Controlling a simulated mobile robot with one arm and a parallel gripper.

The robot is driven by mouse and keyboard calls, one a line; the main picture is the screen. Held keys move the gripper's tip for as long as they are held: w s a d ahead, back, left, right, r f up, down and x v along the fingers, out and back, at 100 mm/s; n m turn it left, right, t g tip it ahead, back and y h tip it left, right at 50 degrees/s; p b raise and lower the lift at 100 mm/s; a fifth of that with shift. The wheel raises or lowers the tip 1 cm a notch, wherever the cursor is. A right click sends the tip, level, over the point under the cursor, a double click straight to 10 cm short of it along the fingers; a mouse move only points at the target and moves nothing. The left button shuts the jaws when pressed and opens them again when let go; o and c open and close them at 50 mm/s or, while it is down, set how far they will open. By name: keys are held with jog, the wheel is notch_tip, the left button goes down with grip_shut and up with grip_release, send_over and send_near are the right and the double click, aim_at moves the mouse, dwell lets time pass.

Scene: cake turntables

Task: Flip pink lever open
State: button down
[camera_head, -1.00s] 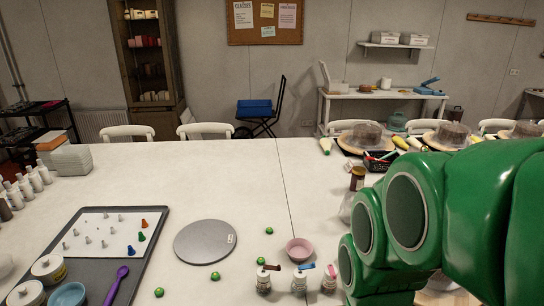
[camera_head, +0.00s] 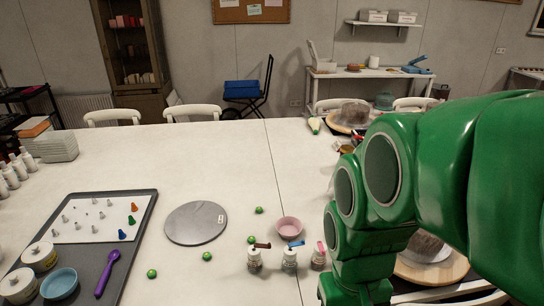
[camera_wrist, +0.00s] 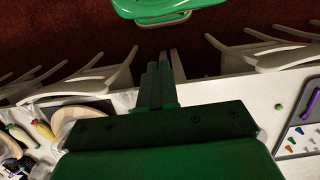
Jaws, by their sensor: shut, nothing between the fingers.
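The pink lever (camera_head: 321,247) sits on top of a small jar (camera_head: 318,262) at the right end of a row of three on the white table. I cannot tell whether the lever is open or closed. The other two jars carry a brown lever (camera_head: 262,245) and a blue lever (camera_head: 296,243). My green arm stands close to the right of the pink-lever jar in the head view. My gripper (camera_wrist: 158,83) shows in the wrist view, shut and empty. Its fingertips are hidden in the head view, and the jars do not show in the wrist view.
A pink bowl (camera_head: 289,228) stands just behind the jars. A grey disc (camera_head: 195,223), several green balls (camera_head: 207,256) and a dark tray (camera_head: 143,200) lie to the left. A wooden turntable (camera_head: 440,270) with a cake is right, partly behind my arm. Chairs (camera_wrist: 95,75) show beyond the table.

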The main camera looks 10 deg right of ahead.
jog(key=w+d+r+n, duration=0.1)
jog(key=w+r, duration=0.1)
jog(key=w, duration=1)
jog(key=n+g+h, duration=0.2)
jog(key=n, duration=0.1)
send_over(320, 250)
jog(key=a, duration=0.5)
notch_tip(320, 250, down, 8)
jog(key=w+f+n, duration=0.1)
jog(key=w+f, duration=0.5)
jog(key=w, duration=0.2)
jog(key=shift+d, duration=0.45)
jog(key=shift+f, duration=0.1)
jog(key=x, duration=0.3)
jog(key=s+x, duration=0.1)
jog(key=x, duration=0.6)
jog(key=shift+s+d, duration=0.35)
jog(key=shift+d, duration=0.05)
jog(key=shift+s+d, duration=0.5)
jog(key=shift+s, duration=0.4)
